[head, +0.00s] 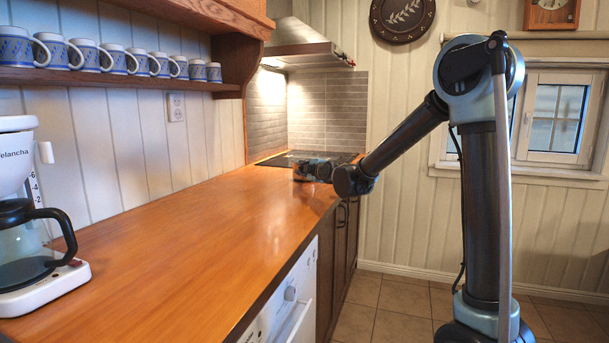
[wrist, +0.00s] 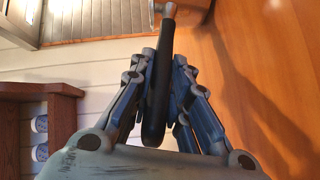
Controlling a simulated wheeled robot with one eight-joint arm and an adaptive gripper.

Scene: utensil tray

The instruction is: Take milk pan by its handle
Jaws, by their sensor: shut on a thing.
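The milk pan's black handle (wrist: 157,95) runs lengthwise between the two fingers of my gripper (wrist: 164,62) in the wrist view. The fingers are shut on the handle, one on each side. A bit of the pan's metal (wrist: 190,3) shows at the top edge of the wrist view; the rest of the pan is out of that frame. In the head view, my gripper (head: 331,172) is at the far end of the wooden counter, beside the small, dim pan (head: 308,169) near the cooktop. Whether the pan touches the counter is hard to tell.
The long wooden counter (head: 190,235) is mostly clear. A coffee maker (head: 40,275) stands at its near left. A shelf (head: 120,78) with several blue-and-white mugs hangs on the left wall. The dark cooktop (head: 285,159) and range hood (head: 305,52) are at the far end.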

